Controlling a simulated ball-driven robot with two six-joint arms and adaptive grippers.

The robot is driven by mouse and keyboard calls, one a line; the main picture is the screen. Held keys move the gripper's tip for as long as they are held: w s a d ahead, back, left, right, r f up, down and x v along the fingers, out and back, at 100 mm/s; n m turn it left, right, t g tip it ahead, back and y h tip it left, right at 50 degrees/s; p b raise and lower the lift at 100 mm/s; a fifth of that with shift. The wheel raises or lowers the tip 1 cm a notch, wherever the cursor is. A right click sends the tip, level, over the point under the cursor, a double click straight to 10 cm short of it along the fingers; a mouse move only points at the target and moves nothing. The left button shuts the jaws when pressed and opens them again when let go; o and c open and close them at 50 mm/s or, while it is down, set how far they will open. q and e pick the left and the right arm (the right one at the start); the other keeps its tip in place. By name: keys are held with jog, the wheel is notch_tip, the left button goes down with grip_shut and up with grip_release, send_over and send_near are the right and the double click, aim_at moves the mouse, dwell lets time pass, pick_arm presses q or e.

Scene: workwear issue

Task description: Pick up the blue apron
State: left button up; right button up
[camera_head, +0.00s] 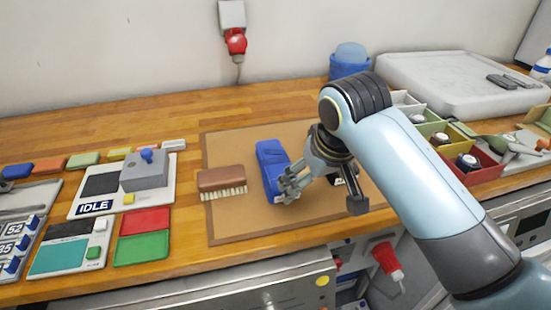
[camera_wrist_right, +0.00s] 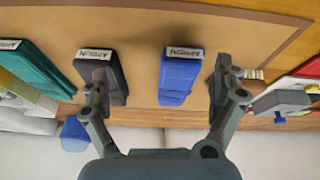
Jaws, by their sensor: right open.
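The blue apron (camera_head: 271,160) is a folded, flat blue bundle lying on the brown mat in the head view. In the right wrist view the blue apron (camera_wrist_right: 179,82) has a white APRON label and shows between the finger lines, nearer the right finger. My right gripper (camera_head: 324,196) is open over the mat, at the blue apron's right side, with one finger overlapping its lower end. It also shows in the right wrist view (camera_wrist_right: 160,72), open and holding nothing. Whether it touches the apron I cannot tell. My left gripper is not in view.
A black apron (camera_wrist_right: 101,68) lies beside the blue one, with a green apron (camera_wrist_right: 37,65) beyond. A brown brush (camera_head: 222,179) lies left of the blue apron on the mat (camera_head: 228,229). A grey box (camera_head: 144,176) stands further left; open bins (camera_head: 470,170) stand at right.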

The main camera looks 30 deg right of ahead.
jog(key=m, duration=0.1)
send_near(276, 160)
jog(key=shift+s+f, duration=0.15)
jog(key=shift+f, duration=0.35)
jog(key=x, duration=0.5)
jog(key=shift+w+x, duration=0.15)
jog(key=shift+x, duration=1.2)
jog(key=shift+w+x, duration=0.15)
jog(key=shift+x, duration=1.25)
jog(key=shift+r, duration=0.15)
jog(key=shift+c, duration=0.2)
jog(key=c, duration=1.4)
